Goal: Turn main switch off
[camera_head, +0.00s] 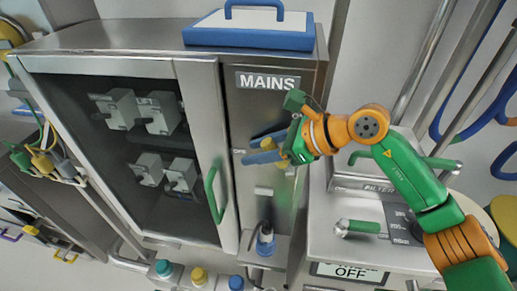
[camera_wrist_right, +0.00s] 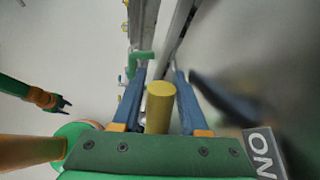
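The main switch panel is the grey strip under the MAINS label (camera_head: 267,81) on the cabinet's right side. My right gripper (camera_head: 260,146) is in front of this panel, below the label, with its blue fingers pointing left. It hides most of what is mounted there. In the right wrist view, the fingers of the right gripper (camera_wrist_right: 160,68) are apart, with a yellow cylinder (camera_wrist_right: 160,108) between them and a visible gap on each side. I cannot tell whether the cylinder is the switch's handle. An ON label (camera_wrist_right: 262,152) shows at lower right. My left gripper (camera_wrist_right: 60,104) is small at the left.
The glass cabinet door (camera_head: 120,150) has a green handle (camera_head: 214,192) just left of my right gripper. A blue-rimmed box (camera_head: 250,38) lies on top. A machine with a green lever (camera_head: 360,227) and an OFF sign (camera_head: 350,271) stands to the right, beneath my right arm.

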